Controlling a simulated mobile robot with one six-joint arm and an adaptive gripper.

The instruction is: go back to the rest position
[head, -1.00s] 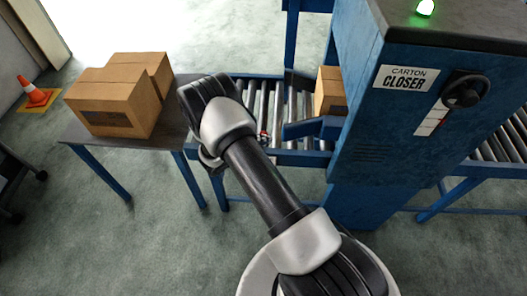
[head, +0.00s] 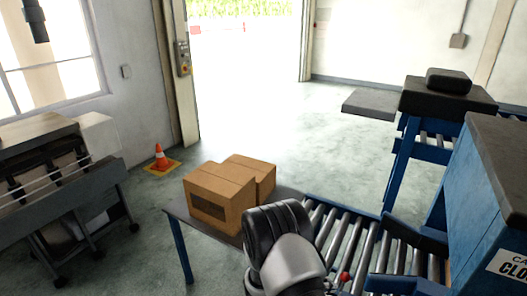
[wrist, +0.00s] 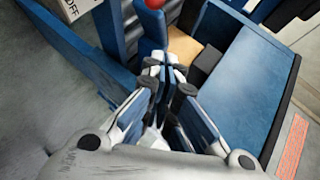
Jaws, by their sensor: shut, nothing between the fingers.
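My gripper (wrist: 163,72) shows in the wrist view with its fingers together and nothing between them. It is close to blue machine parts, and I cannot tell whether it touches them. In the head view only part of my arm shows at the bottom centre, in front of the roller conveyor (head: 337,232). My gripper is hidden there behind the arm or out of the picture.
Brown cartons (head: 218,197) stand on a table (head: 178,207) left of the conveyor. The blue carton closer (head: 470,210) is at the right. An orange cone (head: 161,157) stands at left.

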